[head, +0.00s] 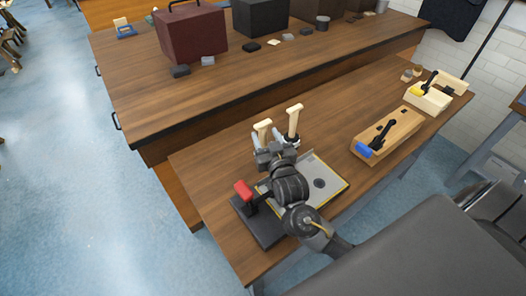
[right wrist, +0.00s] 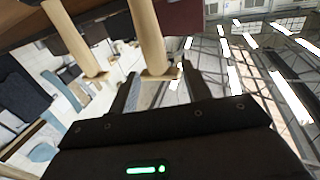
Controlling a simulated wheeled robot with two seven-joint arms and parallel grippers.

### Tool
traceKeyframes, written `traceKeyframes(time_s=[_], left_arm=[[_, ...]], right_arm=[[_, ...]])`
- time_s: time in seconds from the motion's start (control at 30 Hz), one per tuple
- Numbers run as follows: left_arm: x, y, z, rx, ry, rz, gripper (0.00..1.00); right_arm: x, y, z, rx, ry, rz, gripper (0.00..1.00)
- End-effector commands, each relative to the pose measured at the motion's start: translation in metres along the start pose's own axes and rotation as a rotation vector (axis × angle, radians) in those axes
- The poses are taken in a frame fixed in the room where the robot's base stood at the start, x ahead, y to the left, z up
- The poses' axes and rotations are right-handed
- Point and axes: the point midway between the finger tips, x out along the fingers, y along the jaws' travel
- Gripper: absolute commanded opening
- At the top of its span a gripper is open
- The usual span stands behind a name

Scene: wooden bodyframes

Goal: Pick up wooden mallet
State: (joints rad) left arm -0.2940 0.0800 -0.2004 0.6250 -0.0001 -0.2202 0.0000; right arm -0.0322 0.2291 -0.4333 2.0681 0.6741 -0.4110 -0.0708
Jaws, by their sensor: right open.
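Two pale wooden mallet-like tools stand near my right gripper (head: 275,144) in the head view, a left one (head: 262,127) and a right one (head: 294,116). Both have a short crosspiece at the top. In the right wrist view, two pale wooden shafts come in from the top, a left one (right wrist: 74,35) and a right one (right wrist: 148,35). My right gripper (right wrist: 160,75) is open there, and the end of the right shaft shows between its fingers. I cannot tell whether they touch. The tools' lower parts are hidden in the head view. My left gripper is out of view.
A higher bench (head: 200,95) with boxes stands behind.

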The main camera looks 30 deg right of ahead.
Motion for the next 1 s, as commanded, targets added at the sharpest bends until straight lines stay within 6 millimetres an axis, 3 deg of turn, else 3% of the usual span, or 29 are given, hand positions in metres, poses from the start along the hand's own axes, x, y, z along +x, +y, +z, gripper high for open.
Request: traceKeyframes(time_s=[0.23, 0.57, 0.93, 1.0], left_arm=[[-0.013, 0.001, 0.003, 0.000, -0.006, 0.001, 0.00], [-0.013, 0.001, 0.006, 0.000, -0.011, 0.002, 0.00], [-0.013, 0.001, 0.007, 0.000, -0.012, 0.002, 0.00], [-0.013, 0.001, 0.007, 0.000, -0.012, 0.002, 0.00]], right_arm=[[0.036, 0.004, 0.001, -0.002, 0.002, 0.001, 0.49], [0.043, 0.004, 0.003, 0.000, 0.001, 0.000, 0.49], [0.043, 0.004, 0.003, 0.000, 0.001, 0.000, 0.01], [0.043, 0.004, 0.002, 0.000, 0.002, 0.000, 0.01]])
